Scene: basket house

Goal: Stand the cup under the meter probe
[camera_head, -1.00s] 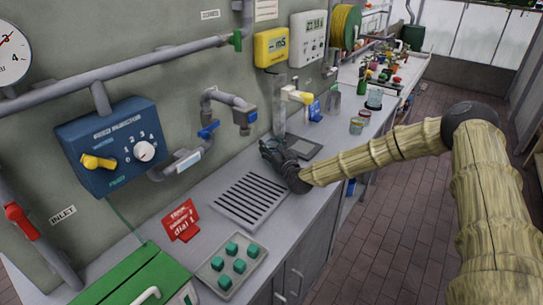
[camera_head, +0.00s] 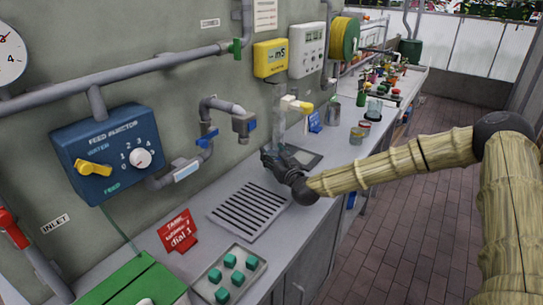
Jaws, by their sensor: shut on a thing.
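The yellow meter marked mS (camera_head: 270,58) hangs on the wall. Below it, a white and yellow fitting (camera_head: 296,104), apparently the probe holder, sits by a pale, see-through upright (camera_head: 279,122). My dark gripper (camera_head: 273,161) is low over the counter, close to the foot of that upright and at the left edge of a dark square plate (camera_head: 307,158). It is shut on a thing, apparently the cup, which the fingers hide. I cannot tell whether the cup touches the counter or is upright.
A slotted drain (camera_head: 248,209) lies in front of my gripper. A wall tap (camera_head: 243,125) juts out above. A blue card (camera_head: 314,122), a grey can (camera_head: 333,112) and tins (camera_head: 358,135) stand further back. A tray with green blocks (camera_head: 231,273) is nearer.

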